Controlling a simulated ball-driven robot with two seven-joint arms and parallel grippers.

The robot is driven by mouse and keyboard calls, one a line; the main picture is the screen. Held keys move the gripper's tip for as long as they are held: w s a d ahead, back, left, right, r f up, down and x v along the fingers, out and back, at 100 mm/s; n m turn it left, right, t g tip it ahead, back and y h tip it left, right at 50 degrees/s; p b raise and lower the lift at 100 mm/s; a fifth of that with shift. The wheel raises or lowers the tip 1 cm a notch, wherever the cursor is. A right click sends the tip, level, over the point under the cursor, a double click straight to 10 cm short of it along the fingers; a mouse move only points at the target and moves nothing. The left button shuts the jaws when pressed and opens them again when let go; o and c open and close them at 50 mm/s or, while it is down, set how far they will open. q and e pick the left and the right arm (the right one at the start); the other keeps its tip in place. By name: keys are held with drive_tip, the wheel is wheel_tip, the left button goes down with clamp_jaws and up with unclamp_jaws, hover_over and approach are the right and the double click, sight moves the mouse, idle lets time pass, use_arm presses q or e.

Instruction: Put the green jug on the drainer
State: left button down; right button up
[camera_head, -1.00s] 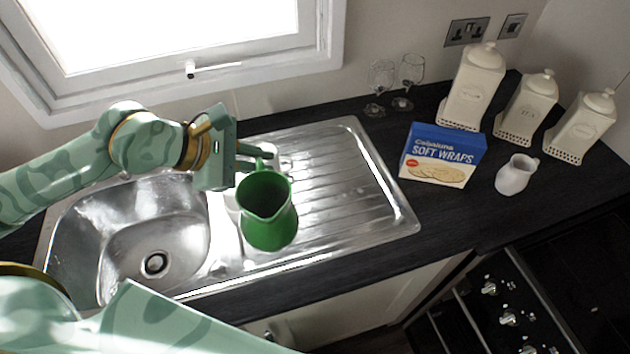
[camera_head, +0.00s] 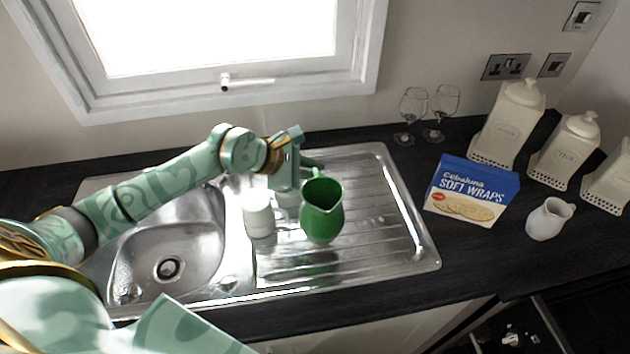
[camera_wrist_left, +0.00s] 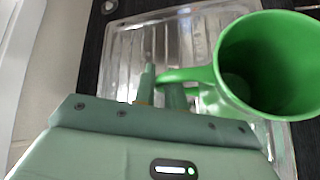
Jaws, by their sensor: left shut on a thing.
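The green jug (camera_head: 322,212) is upright over the left part of the ribbed steel drainer (camera_head: 385,215) in the head view. My left gripper (camera_head: 312,174) is shut on its handle, from the jug's upper left. The left wrist view shows the jug (camera_wrist_left: 275,70) large at the right, with the fingers (camera_wrist_left: 165,88) at its handle. I cannot tell whether the jug's base touches the drainer. My right gripper is not in view.
A white cup-like thing (camera_head: 258,218) stands close left of the jug, by the sink bowl (camera_head: 170,255). Right of the drainer are a soft wraps box (camera_head: 470,190), a white jug (camera_head: 549,219) and two glasses (camera_head: 440,105). The drainer's right part is clear.

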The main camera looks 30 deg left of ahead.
use_arm(q)
drive_tip(key=shift+w+f, duration=0.2)
drive_tip(key=shift+f, duration=0.05)
drive_tip(key=shift+w+f, duration=0.2)
drive_tip(key=shift+f, duration=1.55)
drive_tip(key=shift+f+b, duration=0.2)
drive_tip(key=shift+b, duration=0.1)
drive_tip(key=c, duration=1.5)
unclamp_jaws()
drive_tip(key=shift+o, duration=0.2)
drive_tip(key=shift+s+a+r, duration=0.15)
drive_tip(key=shift+a+r, duration=0.1)
drive_tip(key=shift+r, duration=0.15)
drive_tip(key=v, duration=1.1)
drive_tip(key=shift+s+p, duration=0.15)
drive_tip(key=shift+p, duration=0.3)
drive_tip(key=shift+a, duration=0.1)
